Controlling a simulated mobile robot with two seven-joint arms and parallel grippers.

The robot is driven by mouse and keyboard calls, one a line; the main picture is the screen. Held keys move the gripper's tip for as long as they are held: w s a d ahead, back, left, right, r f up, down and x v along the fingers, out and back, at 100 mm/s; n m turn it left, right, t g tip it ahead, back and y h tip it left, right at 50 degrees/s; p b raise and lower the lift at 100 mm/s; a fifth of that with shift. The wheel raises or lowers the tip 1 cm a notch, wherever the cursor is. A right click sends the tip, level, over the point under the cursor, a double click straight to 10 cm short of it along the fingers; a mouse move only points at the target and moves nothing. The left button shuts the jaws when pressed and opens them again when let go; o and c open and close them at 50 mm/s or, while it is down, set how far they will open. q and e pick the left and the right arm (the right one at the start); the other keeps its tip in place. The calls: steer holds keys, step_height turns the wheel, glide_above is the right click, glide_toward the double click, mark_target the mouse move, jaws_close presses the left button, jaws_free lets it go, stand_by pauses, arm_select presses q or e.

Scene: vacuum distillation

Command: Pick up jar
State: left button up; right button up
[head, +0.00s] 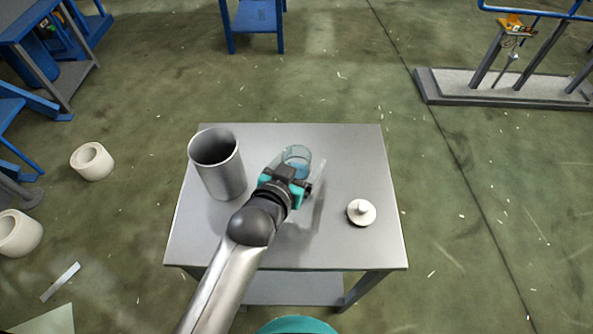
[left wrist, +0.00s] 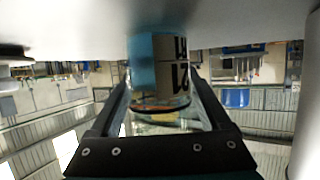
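The jar (head: 297,154) is clear glass with a blue tint, standing near the middle of the grey table (head: 355,150). In the left wrist view, which looks upside down, the jar (left wrist: 160,75) shows a blue and dark marked band and a round rim. My left gripper (head: 291,176) reaches it from the front, with its dark fingers (left wrist: 160,95) on either side of the jar. The fingertips lie close along the glass; whether they press on it I cannot tell.
A tall metal cylinder (head: 219,170) stands left of the jar on the table. A small white lid-like piece with a knob (head: 361,212) lies to the right. The table's back right is clear. White rings (head: 92,161) lie on the floor at left.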

arm_select(q)
jaws_close()
stand_by(0.4)
steer(key=shift+r, duration=0.1)
step_height(320, 180, up, 20)
steer(key=p, duration=0.7)
stand_by(0.7)
